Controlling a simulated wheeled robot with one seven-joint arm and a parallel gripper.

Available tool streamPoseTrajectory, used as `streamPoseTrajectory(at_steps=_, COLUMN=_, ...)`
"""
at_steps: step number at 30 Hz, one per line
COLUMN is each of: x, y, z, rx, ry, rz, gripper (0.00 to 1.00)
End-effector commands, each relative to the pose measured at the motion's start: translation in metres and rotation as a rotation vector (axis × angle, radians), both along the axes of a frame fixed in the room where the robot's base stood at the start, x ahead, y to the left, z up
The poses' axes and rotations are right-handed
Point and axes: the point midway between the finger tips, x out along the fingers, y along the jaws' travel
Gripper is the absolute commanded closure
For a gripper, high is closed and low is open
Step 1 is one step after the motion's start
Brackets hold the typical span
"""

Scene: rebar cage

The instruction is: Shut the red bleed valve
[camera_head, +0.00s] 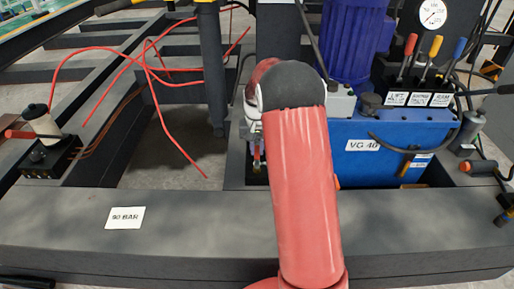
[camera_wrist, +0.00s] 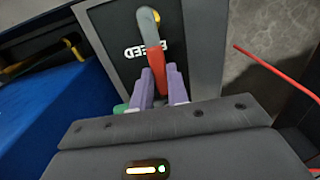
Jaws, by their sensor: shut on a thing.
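The red bleed valve lever (camera_wrist: 152,40) shows in the wrist view, with a grey rounded end at the top. It stands in front of a dark plate (camera_wrist: 115,28) with white lettering that reads as BLEED, partly covered by the lever. My gripper (camera_wrist: 164,78) has its purple fingers closed around the lower part of the lever. In the head view my own red arm hides most of the valve area. Only a small part of my gripper (camera_head: 257,165) shows low beside the blue power unit (camera_head: 385,145).
The power unit carries red, yellow and blue levers (camera_head: 425,60) and a round gauge (camera_head: 433,14). A dark frame beam (camera_head: 180,225) with a 90 BAR label runs across the front. Loose red wires (camera_head: 160,80) hang at the left; one red rod or wire (camera_wrist: 275,70) passes right of my gripper.

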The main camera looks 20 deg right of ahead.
Motion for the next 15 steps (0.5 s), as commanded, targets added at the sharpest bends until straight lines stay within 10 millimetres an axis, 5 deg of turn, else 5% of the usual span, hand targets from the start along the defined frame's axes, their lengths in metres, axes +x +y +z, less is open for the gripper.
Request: streamPoseTrajectory(at_steps=15, x=-0.0048, y=-0.0080, z=0.0020, rx=0.000, ry=0.002, rz=-0.168, gripper=1.00)
